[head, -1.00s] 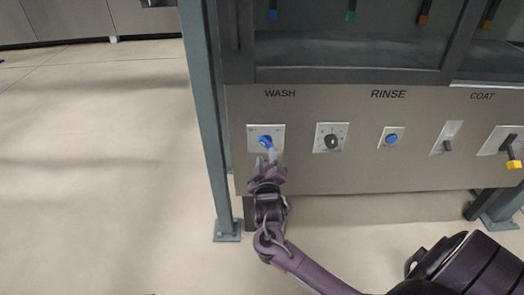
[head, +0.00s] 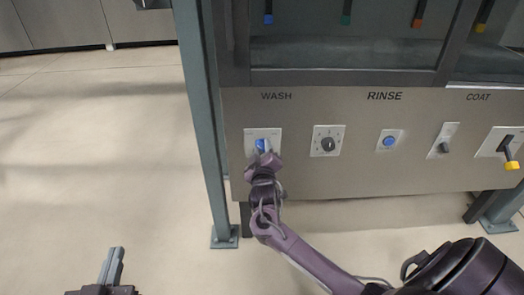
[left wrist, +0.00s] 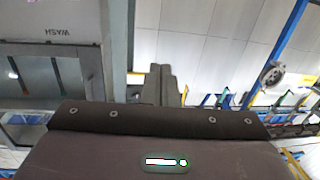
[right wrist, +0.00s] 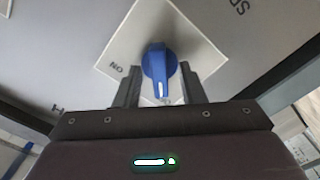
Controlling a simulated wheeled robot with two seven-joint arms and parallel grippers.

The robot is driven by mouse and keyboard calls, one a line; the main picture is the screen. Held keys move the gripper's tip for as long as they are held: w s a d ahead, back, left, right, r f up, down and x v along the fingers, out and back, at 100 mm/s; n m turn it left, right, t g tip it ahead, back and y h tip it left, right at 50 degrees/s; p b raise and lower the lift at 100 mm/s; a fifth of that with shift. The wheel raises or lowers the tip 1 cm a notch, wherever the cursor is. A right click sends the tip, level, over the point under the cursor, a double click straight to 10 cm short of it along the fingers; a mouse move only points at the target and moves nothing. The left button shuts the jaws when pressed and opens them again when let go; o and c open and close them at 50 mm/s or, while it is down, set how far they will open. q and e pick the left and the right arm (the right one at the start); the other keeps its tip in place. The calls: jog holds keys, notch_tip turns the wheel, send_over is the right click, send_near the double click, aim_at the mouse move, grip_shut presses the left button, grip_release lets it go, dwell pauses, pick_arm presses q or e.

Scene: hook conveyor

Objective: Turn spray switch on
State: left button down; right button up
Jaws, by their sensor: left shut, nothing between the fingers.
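The spray switch, a blue knob (head: 263,146) on a white plate (head: 277,134), is on the panel under the WASH label. In the right wrist view the knob (right wrist: 158,66) has a white mark, and "ON" is printed upside down on the plate's left. My right gripper (head: 264,153) is at the knob. Its fingers (right wrist: 159,92) are apart, one on each side of the knob; I cannot tell if they touch it. My left gripper (head: 112,266) is shut and empty, low at the left, away from the panel. Its closed fingers show in the left wrist view (left wrist: 160,84).
A grey post (head: 207,130) stands left of the switch. The floor (head: 90,170) at the left is clear.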

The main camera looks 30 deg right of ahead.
jog(key=shift+c, duration=0.3)
grip_shut()
